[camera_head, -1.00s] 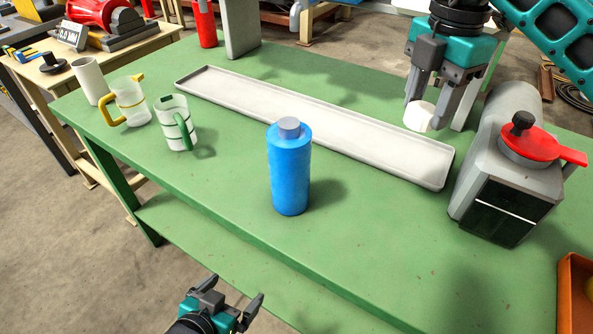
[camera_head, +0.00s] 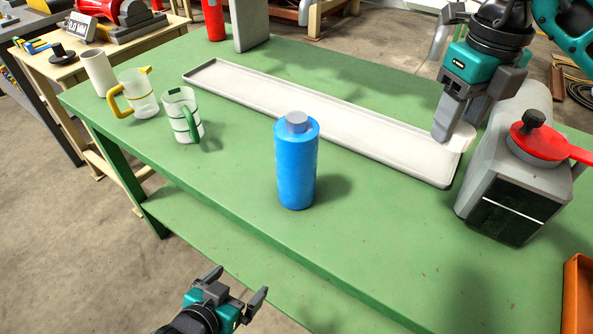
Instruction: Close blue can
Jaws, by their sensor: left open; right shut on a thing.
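The blue can (camera_head: 296,170) stands upright on the green table, near its front edge, with a grey neck (camera_head: 297,121) on top. My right gripper (camera_head: 453,132) points down to the right of the can. It is shut on a small white cap (camera_head: 463,139), which its fingers partly hide, over the right end of the long tray. My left gripper (camera_head: 240,281) is open and empty, in front of the table and apart from the can.
A long white tray (camera_head: 330,118) lies behind the can. Two clear measuring jugs, one with a yellow handle (camera_head: 118,104) and one with a green handle (camera_head: 191,125), stand left. A grey machine with a red lid (camera_head: 538,145) stands right. An orange bin (camera_head: 575,290) is at the lower right.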

